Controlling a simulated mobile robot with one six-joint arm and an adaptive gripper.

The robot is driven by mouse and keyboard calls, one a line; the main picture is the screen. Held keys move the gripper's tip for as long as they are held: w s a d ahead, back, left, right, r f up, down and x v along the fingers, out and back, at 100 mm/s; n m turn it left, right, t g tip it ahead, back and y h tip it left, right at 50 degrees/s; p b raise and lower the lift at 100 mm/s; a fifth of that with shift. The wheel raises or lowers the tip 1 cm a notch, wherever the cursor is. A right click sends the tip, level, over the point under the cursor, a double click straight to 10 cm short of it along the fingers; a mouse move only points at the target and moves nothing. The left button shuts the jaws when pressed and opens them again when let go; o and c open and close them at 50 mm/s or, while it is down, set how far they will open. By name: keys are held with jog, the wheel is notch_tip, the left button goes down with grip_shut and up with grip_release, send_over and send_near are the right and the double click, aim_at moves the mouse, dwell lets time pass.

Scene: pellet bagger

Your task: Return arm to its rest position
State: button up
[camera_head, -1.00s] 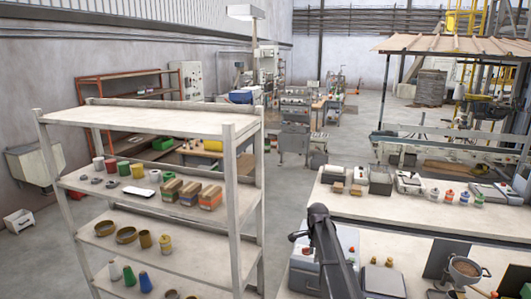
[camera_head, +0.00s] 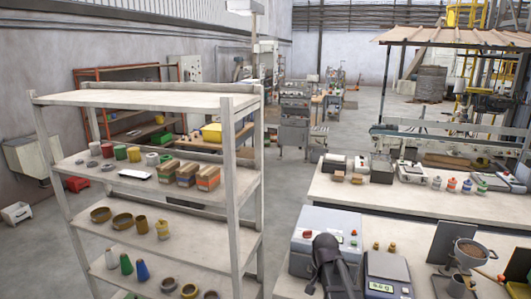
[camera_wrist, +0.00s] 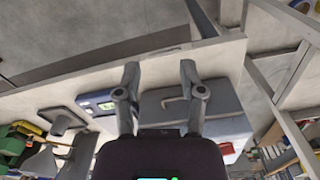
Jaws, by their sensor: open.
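My gripper (camera_wrist: 159,68) shows in the wrist view with its two fingers apart and nothing between them. Beyond the fingers is a pale bench top (camera_wrist: 155,68) with a grey machine box (camera_wrist: 222,103) and a scale (camera_wrist: 92,104). In the head view, a dark part of my arm (camera_head: 330,266) stands at the bottom centre, in front of the grey machine box (camera_head: 313,226). The fingertips cannot be made out in that view.
The scale (camera_head: 387,267) stands right of my arm, with a bowl of pellets (camera_head: 468,246) farther right. A tall shelf (camera_head: 150,98) with cups and boxes stands at left. A back bench (camera_head: 400,200) carries small bottles. Floor shows between shelf and benches.

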jog(key=s+f+n+b, duration=0.4)
jog(key=s+f+n, duration=0.1)
jog(key=s, duration=0.6)
jog(key=shift+a+n, duration=0.15)
jog(key=shift+n, duration=0.35)
